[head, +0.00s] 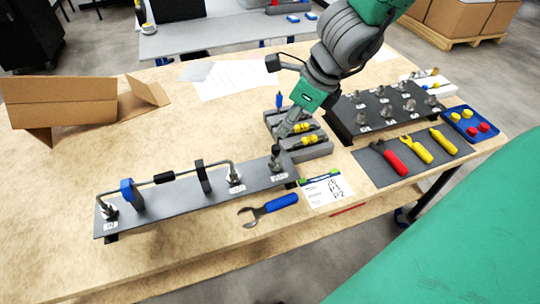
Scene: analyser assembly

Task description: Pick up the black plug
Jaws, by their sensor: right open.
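A small dark piece that looks like the black plug (276,153) sits upright on the fitting at the right end of the grey panel (262,184). My right gripper (283,134) reaches down from the top with its fingertips just above and beside this piece. It is open. At this size I cannot tell whether the fingers touch the plug. My left gripper is not in view.
A bent tube (218,164) with black and blue clips spans the panel. A grey holder (312,150) with yellow-marked parts stands close to the gripper. A blue-handled wrench (270,207) lies in front. Tools on a dark mat (375,175) lie right.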

